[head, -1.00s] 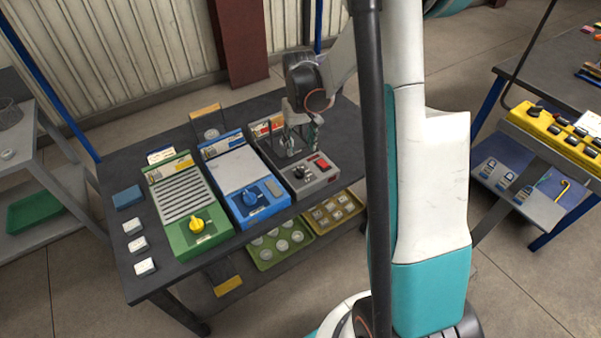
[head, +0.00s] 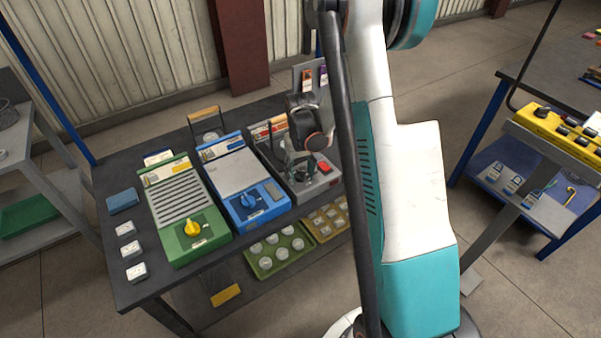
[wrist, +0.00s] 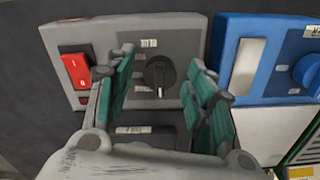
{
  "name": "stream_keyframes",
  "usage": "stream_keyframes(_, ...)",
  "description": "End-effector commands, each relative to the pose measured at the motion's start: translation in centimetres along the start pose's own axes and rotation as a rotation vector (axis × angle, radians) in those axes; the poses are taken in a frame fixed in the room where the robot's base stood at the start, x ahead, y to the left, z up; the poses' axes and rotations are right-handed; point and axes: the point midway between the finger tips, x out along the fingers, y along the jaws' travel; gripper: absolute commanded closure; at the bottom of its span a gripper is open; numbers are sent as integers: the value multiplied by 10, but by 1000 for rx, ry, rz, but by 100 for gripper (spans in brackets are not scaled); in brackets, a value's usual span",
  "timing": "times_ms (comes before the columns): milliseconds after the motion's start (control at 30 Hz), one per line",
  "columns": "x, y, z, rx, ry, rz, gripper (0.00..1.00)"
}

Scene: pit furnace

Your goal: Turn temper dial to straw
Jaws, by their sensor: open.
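The grey unit (head: 322,184) stands at the right of three units on the dark bench. It has a red switch (head: 325,167) and, in the wrist view, a black dial (wrist: 160,74) with a light pointer line facing down in the picture. The labels near the dial are too small to read. My gripper (head: 302,172) is over the front of the grey unit. In the wrist view, its teal-padded fingers (wrist: 161,62) are open on either side of the dial, with visible gaps. In the head view my gripper mostly hides the dial.
A blue unit (head: 232,165) with a blue knob (head: 249,198) stands close beside the grey one. A green unit (head: 177,192) with a yellow knob (head: 192,228) is farther left. Trays (head: 266,266) sit below the bench. A panel with coloured labels (head: 299,75) stands behind.

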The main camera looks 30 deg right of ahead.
Motion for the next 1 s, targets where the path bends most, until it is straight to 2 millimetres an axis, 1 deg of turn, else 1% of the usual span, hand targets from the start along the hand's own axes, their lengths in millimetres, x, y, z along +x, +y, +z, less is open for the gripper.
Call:
stream_keyframes(67,0,0,0,0,0,0,51)
stream_keyframes(167,0,0,0,0,0,0,71)
stream_keyframes(200,0,0,0,0,0,0,80)
stream_keyframes(267,0,0,0,0,0,0,94)
stream_keyframes(300,0,0,0,0,0,0,95)
stream_keyframes(467,0,0,0,2,0,0,95)
stream_keyframes(667,0,0,0,44,0,0,95)
stream_keyframes(867,0,0,0,157,0,0,95)
stream_keyframes(1000,0,0,-1,268,0,0,95)
